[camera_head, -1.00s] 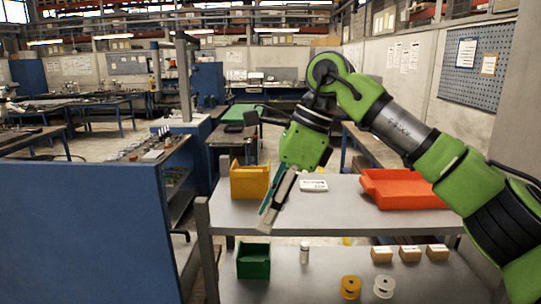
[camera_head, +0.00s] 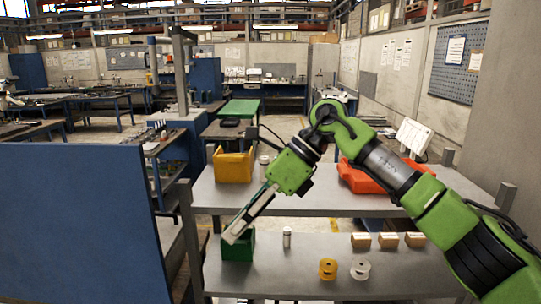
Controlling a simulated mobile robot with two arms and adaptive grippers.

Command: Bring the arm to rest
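My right arm is green and comes in from the right, bent over the upper shelf. Its gripper (camera_head: 233,236) points down and left, with its long fingers seen edge-on, so I cannot tell whether it is open or shut. The fingertips overlap the green bin (camera_head: 238,250) on the lower shelf in the picture; I cannot tell whether they touch it. I see nothing clearly held. My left arm and gripper are out of view. I cannot make out a microscope.
The upper shelf (camera_head: 330,204) bears a yellow bin (camera_head: 234,166) and an orange tray (camera_head: 362,181), partly behind my arm. The lower shelf bears a small bottle (camera_head: 287,238), several cardboard boxes (camera_head: 388,240), a yellow spool (camera_head: 327,269) and a white spool (camera_head: 360,268). A blue panel (camera_head: 75,225) stands left.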

